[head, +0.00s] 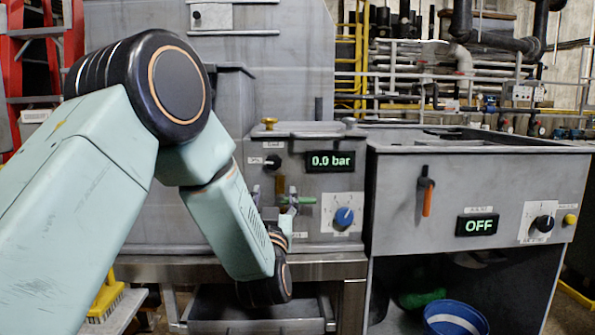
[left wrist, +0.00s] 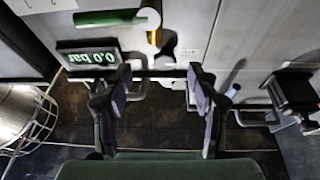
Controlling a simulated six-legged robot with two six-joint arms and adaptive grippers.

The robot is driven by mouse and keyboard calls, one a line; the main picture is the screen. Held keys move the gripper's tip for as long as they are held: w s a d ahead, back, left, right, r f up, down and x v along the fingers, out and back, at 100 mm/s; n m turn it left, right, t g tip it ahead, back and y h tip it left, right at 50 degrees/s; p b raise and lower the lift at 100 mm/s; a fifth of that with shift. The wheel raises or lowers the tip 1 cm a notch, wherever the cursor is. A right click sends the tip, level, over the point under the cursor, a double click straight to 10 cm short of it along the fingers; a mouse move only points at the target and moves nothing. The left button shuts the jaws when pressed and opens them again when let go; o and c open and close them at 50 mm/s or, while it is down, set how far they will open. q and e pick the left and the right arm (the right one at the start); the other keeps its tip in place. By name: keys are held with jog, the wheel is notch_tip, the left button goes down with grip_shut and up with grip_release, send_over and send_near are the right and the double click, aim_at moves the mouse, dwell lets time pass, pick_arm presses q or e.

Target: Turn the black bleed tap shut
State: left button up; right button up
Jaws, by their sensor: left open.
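The black bleed tap (head: 272,161) is a small dark handle on the grey control box, left of the pressure display (head: 330,161) that reads 0.0 bar. In the left wrist view the scene is upside down, and the dark tap (left wrist: 168,46) shows just beyond the fingertips, beside a small white label. My left gripper (head: 288,202) is in front of the box, lower in the picture than the tap. In the left wrist view its two fingers (left wrist: 160,78) are spread with nothing between them. My right gripper is out of view.
A green lever (head: 302,200) and a brass pipe (head: 279,184) sit close to my left gripper. A blue knob (head: 344,216) is to the right. The neighbouring cabinet has an orange-handled lever (head: 427,199) and an OFF display (head: 477,225). A blue bucket (head: 453,318) stands below.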

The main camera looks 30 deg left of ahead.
aim_at(273, 164)
pick_arm(q)
jog(key=shift+y, duration=0.5)
jog(key=w+a+r, duration=0.1)
jog(key=w+r, duration=0.1)
jog(key=w+a+r+b, duration=0.1)
jog(key=w+a+r, duration=0.1)
jog(key=shift+w, duration=0.2)
jog(key=shift+w+a+r+b, duration=0.25)
jog(key=shift+w+a+b, duration=0.05)
jog(key=shift+w+a, duration=0.2)
jog(key=shift+d, duration=0.2)
jog(key=shift+a, duration=0.1)
jog(key=c, duration=1.1)
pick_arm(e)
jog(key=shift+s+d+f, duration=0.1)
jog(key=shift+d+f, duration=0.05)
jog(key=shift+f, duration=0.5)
